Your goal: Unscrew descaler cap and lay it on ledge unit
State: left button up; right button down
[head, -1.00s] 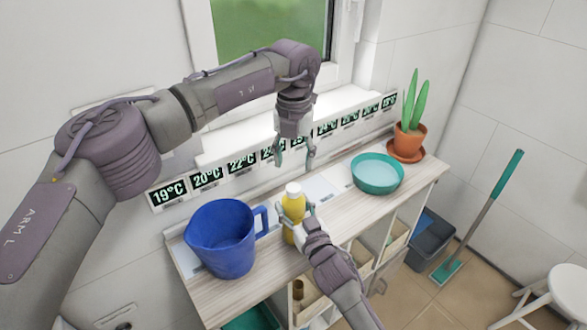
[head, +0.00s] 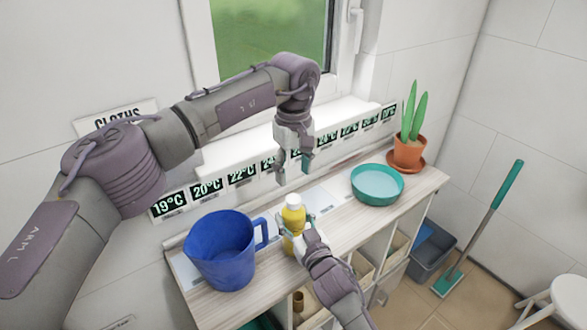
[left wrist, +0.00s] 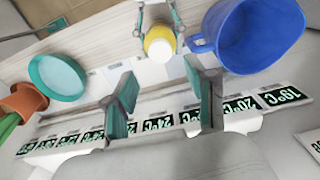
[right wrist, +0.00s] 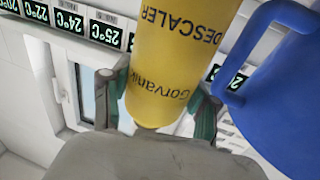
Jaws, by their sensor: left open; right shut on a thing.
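The yellow descaler bottle (head: 293,217) stands upright on the wooden-topped unit (head: 330,222), beside the blue jug. Its white cap (head: 294,200) is on the bottle's top. My right gripper (head: 297,229) is shut around the bottle's body; the right wrist view shows the labelled yellow bottle (right wrist: 180,60) between its fingers. My left gripper (head: 294,175) is open and empty, pointing down above and slightly behind the cap, apart from it. In the left wrist view, the cap (left wrist: 160,50) lies beyond the open fingers of my left gripper (left wrist: 162,98). A white ledge (head: 230,157) with temperature labels runs behind.
The blue jug (head: 222,250) stands close left of the bottle, its handle towards it. A teal bowl (head: 377,184) and a potted plant (head: 409,150) stand to the right. Some bare top lies between bottle and bowl. A window (head: 265,45) is behind.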

aim_at(294, 199)
pick_arm(q)
jog(key=m, duration=0.4)
jog(key=shift+f, duration=4.05)
